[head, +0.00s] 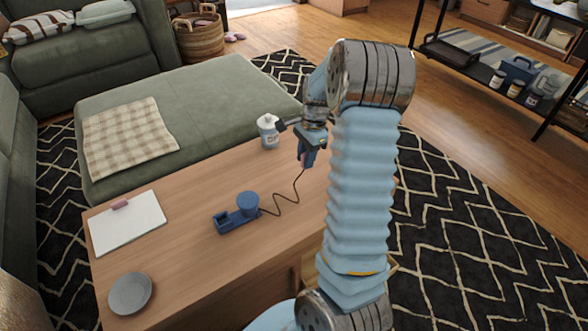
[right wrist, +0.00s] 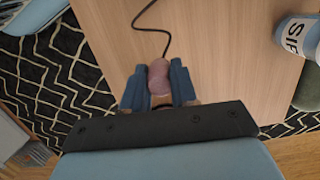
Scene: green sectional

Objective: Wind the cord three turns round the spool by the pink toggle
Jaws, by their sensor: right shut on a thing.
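The blue spool (head: 247,202) stands on its blue base (head: 224,220) near the middle of the wooden table. The dark cord (head: 285,199) runs in loose waves from the spool's right side up to my right gripper (head: 309,158). The cord (right wrist: 138,22) also shows in the right wrist view, leading to the pink toggle (right wrist: 159,77). My right gripper (right wrist: 158,90) is shut on the pink toggle, with a blue finger on each side of it. In the head view the toggle is hidden by the gripper. My left gripper is not in view.
A white jar (head: 268,132) stands close to my right gripper at the table's far edge. The green sectional (head: 200,92) borders the table's far side.

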